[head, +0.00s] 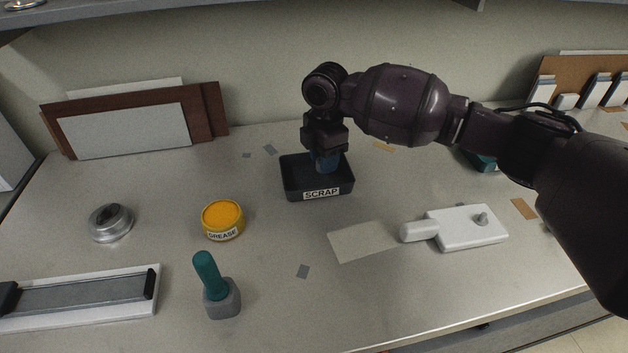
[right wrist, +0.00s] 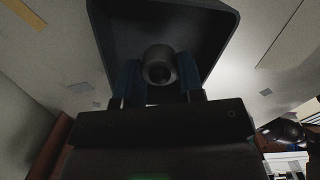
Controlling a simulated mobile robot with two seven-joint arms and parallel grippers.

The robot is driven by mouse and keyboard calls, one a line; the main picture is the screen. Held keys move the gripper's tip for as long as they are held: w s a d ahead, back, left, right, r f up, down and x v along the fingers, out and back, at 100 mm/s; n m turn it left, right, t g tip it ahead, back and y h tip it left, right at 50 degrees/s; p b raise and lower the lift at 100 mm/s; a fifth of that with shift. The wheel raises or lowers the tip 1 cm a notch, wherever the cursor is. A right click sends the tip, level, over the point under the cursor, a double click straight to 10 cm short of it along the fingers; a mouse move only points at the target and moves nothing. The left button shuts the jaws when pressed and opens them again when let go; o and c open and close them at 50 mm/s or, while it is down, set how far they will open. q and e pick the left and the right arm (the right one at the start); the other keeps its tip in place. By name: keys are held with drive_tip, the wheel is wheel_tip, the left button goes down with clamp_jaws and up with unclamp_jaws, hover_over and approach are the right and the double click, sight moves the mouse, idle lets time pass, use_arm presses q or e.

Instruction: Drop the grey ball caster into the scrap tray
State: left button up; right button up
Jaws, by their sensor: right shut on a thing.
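The black scrap tray (head: 290,184), labelled SCRAP, stands on the bench in the middle of the head view. It fills the upper middle of the right wrist view (right wrist: 222,22). My right gripper (head: 327,162) points down over the tray, with its blue fingertips at or inside the opening. In the right wrist view my right gripper (right wrist: 158,80) is shut on the grey ball caster (right wrist: 158,62), a round grey piece between the fingers. The caster is hidden in the head view. I cannot tell whether it touches the tray floor. My left gripper is not in view.
A yellow grease tin (head: 222,218), a metal round part (head: 111,222) and a teal-handled tool (head: 208,280) stand left of the tray. A white board with a handle (head: 467,228) lies to the right. Panels (head: 130,122) lean at the back left.

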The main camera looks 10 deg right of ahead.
drive_tip(key=o, duration=1.1)
drive_tip(key=shift+f, duration=0.1)
wheel_tip(320, 180, up, 11)
drive_tip(key=shift+f+p, duration=0.1)
drive_tip(key=shift+p, duration=0.75)
drive_tip(key=shift+s, duration=0.1)
